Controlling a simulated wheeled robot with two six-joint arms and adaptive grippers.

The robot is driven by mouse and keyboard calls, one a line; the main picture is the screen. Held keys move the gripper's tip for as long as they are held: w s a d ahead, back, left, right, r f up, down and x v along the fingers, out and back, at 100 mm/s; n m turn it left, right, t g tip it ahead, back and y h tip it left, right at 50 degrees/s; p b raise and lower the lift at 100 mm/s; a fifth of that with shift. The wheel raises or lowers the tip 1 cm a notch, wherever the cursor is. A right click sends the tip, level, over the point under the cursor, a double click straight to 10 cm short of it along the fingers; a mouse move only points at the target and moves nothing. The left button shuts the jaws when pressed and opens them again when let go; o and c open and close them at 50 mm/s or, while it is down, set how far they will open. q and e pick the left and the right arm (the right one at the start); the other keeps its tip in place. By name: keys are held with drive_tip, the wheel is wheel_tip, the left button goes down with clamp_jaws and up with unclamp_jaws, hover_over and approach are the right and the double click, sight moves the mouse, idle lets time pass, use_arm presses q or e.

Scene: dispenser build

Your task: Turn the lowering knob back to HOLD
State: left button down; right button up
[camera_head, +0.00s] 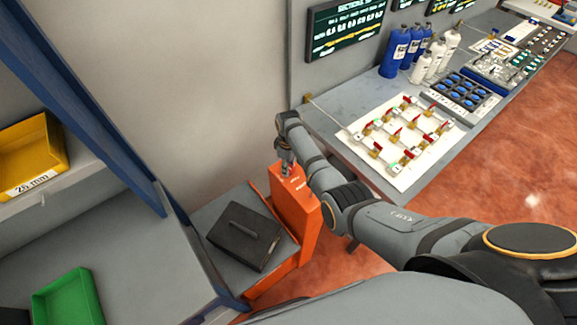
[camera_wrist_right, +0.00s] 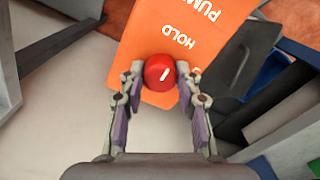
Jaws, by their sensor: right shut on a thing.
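The orange pump housing (camera_head: 293,212) stands beside a grey platform in the head view. In the right wrist view, its orange face (camera_wrist_right: 160,30) carries the words HOLD and PUMP, with another label partly hidden beside the right finger. My right gripper (camera_wrist_right: 158,76) is shut on the knob, one finger on each side. In the head view my right gripper (camera_head: 286,164) is at the top of the housing, and the knob is hidden there. My left gripper is not in view.
A black case with a handle (camera_head: 245,236) lies on the grey platform left of the housing. A blue-edged shelf with a yellow bin (camera_head: 30,155) and a green tray (camera_head: 68,298) is at left. A workbench with a valve board (camera_head: 400,140) and bottles is at right.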

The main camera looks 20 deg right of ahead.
drive_tip(key=o, duration=1.1)
drive_tip(key=shift+o, duration=0.2)
wheel_tip(320, 180, up, 12)
